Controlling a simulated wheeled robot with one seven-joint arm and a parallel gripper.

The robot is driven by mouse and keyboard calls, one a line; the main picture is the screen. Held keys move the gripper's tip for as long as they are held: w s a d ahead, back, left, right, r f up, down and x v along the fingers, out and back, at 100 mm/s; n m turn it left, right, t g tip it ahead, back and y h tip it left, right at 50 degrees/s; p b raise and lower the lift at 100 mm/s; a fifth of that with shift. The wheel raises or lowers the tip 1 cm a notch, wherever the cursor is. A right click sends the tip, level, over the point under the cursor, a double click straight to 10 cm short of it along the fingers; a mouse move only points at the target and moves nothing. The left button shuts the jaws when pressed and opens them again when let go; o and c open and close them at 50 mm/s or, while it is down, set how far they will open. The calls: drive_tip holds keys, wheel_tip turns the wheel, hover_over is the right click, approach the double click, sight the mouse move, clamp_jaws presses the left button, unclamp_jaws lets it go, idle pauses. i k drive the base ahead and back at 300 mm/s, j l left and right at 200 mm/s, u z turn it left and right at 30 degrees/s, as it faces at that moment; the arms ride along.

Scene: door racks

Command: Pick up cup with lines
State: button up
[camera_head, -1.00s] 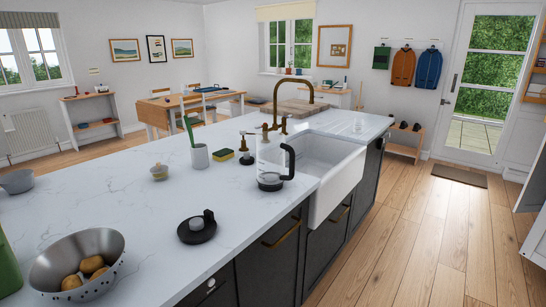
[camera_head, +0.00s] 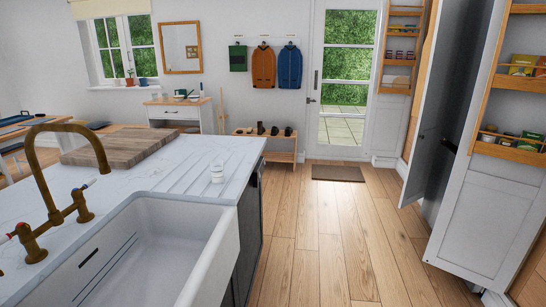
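A small clear cup with faint lines (camera_head: 217,172) stands upright on the white marbled worktop, on the grooved drainer beyond the sink and near the worktop's right edge. Whether its lines are printed on it or are the grooves showing through, I cannot tell for sure. My gripper is not in view.
The white sink (camera_head: 165,250) and brass tap (camera_head: 75,195) are in the foreground left. A wooden board (camera_head: 115,147) lies behind. Open cupboard doors with door racks (camera_head: 515,85) stand at right. The wooden floor (camera_head: 320,235) between is clear; a mat (camera_head: 338,173) lies by the glazed door.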

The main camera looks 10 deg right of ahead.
sight(216, 165)
drive_tip(key=i+l+z, duration=0.25)
drive_tip(key=i, duration=0.4)
drive_tip(key=i+z, duration=0.2)
drive_tip(key=i, duration=0.4)
drive_tip(key=i+j+z, duration=0.1)
drive_tip(key=i+z, duration=0.15)
drive_tip(key=i, duration=0.4)
drive_tip(key=i+j+z, duration=0.2)
drive_tip(key=i, duration=0.45)
drive_tip(key=i+u, duration=0.15)
drive_tip(key=u, duration=0.2)
drive_tip(key=i+l+u, duration=0.1)
drive_tip(key=u, duration=0.6)
drive_tip(key=l+u, duration=0.15)
drive_tip(key=u, duration=0.25)
drive_tip(key=i+l+u, duration=0.1)
drive_tip(key=u, duration=0.35)
drive_tip(key=l+u, duration=0.1)
drive_tip(key=u, duration=0.3)
drive_tip(key=l+u, duration=0.1)
drive_tip(key=u, duration=0.3)
drive_tip(key=i+j, duration=0.1)
drive_tip(key=j, duration=0.6)
drive_tip(key=i+u, duration=0.05)
